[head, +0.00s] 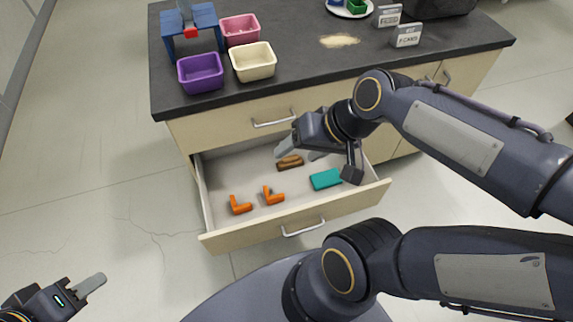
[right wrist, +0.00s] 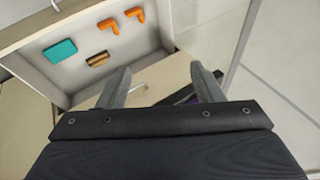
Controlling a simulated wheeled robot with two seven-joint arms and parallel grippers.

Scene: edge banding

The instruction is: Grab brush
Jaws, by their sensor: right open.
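The brush (head: 290,163) looks like a small brown block with a darker edge and lies in the open drawer (head: 212,188). The brush also shows in the right wrist view (right wrist: 98,59), beyond and left of my fingertips. My right gripper (head: 302,152) is over the drawer, close to the brush in the head view. In the right wrist view my right gripper (right wrist: 162,85) has its fingers spread with nothing between them. My left gripper (head: 92,284) is at the lower left, far from the drawer; only one finger shows clearly.
Two orange L-shaped pieces (head: 240,205) (head: 272,195) and a teal block (head: 326,179) share the drawer. The dark countertop (head: 290,72) above holds purple (head: 201,72), pink (head: 240,29) and cream (head: 253,61) bins, a blue stand (head: 191,25) and a tan powder patch (head: 339,41).

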